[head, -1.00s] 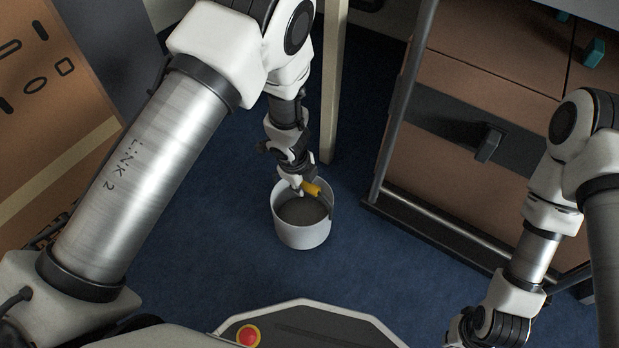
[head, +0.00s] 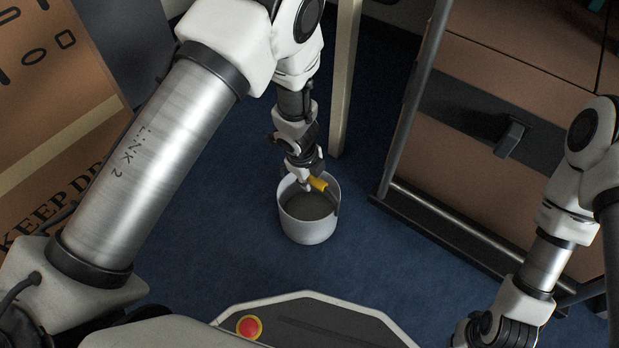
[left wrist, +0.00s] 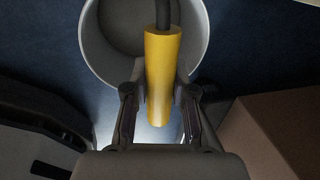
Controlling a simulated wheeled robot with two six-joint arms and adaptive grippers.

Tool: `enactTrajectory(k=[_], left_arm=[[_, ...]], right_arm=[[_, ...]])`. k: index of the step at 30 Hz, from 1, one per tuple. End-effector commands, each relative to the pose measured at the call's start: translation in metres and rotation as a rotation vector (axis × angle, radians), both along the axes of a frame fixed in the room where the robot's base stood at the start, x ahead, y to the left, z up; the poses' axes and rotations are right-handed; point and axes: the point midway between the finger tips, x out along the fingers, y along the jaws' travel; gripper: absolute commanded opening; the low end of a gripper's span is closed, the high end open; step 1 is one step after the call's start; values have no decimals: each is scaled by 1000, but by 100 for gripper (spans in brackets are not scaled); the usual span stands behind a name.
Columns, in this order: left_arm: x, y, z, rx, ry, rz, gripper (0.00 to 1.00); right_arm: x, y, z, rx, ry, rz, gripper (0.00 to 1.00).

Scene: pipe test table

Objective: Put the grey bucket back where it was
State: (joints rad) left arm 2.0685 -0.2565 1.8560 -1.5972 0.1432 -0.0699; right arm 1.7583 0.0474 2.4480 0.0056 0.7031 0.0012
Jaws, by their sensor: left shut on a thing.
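The grey bucket (head: 308,228) is upright in the middle of the head view, low over or on the blue floor; I cannot tell if it touches. Its inside is dark and it has a yellow handle grip (head: 318,184). My left gripper (head: 308,186) is at the bucket's rim, shut on the yellow grip. In the left wrist view the yellow grip (left wrist: 162,75) stands between the two fingers (left wrist: 158,112), with the bucket's rim (left wrist: 90,45) behind it. My right arm is at the right edge of the head view; its gripper is cut off by the bottom edge.
A cart with brown boxes (head: 480,170) and a dark lower rail (head: 440,220) stands at the right. A pale table leg (head: 345,80) rises behind the bucket. A cardboard box (head: 50,110) is at the left. Blue floor (head: 220,225) is free around the bucket.

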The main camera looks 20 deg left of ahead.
Motion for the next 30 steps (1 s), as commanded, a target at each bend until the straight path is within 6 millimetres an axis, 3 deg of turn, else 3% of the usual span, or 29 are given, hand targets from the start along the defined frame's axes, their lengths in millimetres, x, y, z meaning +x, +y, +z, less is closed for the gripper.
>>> enactTrajectory(k=[2,3,4,13,16,27,30], left_arm=[[0,0,-3,-1,-1,1,0],[0,0,-2,0,0,1,39],[0,0,-2,0,0,1,49],[0,0,-1,0,0,0,50],[-1,0,9,0,0,0,50],[-16,6,100,1,0,1,50],[-20,7,114,0,1,0,50]], right_arm=[[0,0,-3,0,-1,1,0],[0,0,-2,0,-1,1,0],[0,0,-2,0,-1,1,0],[0,0,-1,0,-1,1,0],[-1,0,7,0,2,0,0],[-5,1,72,2,12,11,0],[-5,2,81,3,14,12,0]])
